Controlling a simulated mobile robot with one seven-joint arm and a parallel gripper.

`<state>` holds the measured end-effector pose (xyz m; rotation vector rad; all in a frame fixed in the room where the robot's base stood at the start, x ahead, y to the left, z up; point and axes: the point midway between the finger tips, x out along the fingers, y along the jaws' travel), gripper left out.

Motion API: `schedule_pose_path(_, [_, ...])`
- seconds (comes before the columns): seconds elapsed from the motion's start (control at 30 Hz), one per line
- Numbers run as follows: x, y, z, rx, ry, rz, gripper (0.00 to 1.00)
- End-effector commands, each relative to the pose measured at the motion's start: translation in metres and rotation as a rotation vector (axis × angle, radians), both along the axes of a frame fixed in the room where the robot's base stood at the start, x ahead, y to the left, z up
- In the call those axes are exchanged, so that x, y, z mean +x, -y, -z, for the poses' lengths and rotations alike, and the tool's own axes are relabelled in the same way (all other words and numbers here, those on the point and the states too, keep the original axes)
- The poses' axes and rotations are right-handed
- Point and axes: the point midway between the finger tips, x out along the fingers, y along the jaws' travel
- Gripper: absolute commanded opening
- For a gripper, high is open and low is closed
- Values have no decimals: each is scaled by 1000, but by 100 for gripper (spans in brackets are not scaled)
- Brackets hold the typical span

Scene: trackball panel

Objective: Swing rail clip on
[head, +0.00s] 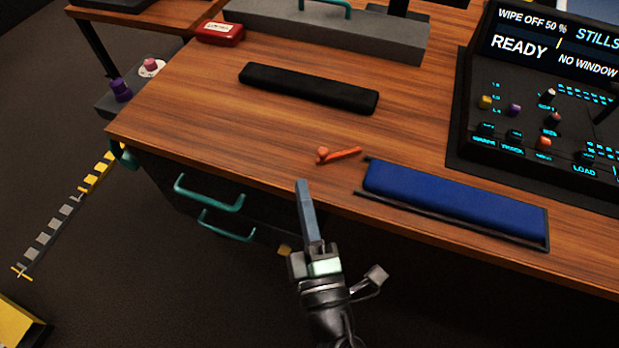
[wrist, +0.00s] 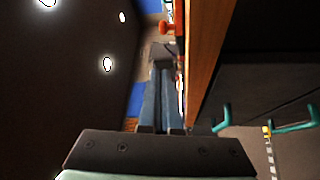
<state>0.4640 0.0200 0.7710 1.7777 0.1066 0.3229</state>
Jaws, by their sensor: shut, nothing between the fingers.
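An orange lever-like piece with a round knob (head: 338,155) lies on the wooden desk near its front edge, just left of the blue pad. It looks like the rail clip, but I cannot be sure. An orange knob also shows at the top of the wrist view (wrist: 168,28), beyond my fingertips. My gripper (head: 302,184) is shut and empty, its blue-grey fingers together, at the desk's front edge. In the head view it is below and left of the orange piece, apart from it. The shut fingers also show in the wrist view (wrist: 164,62).
A blue pad (head: 450,200) in a dark frame lies along the front edge. A black bar (head: 308,88) lies farther back. A control panel (head: 545,110) stands at the right. Teal drawer handles (head: 210,193) stick out below the desk edge. The desk between bar and orange piece is clear.

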Motion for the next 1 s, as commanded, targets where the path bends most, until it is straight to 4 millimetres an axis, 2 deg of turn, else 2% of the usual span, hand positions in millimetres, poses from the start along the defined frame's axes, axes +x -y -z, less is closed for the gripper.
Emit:
schedule_pose_path(0.53, [93, -24, -19, 4, 2, -1, 0])
schedule_pose_path(0.6, [83, -8, -10, 0, -2, 5, 0])
schedule_pose_path(0.7, [78, 3, -7, 1, -1, 3, 0])
schedule_pose_path(1.0, [73, 14, -5, 2, -1, 1, 0])
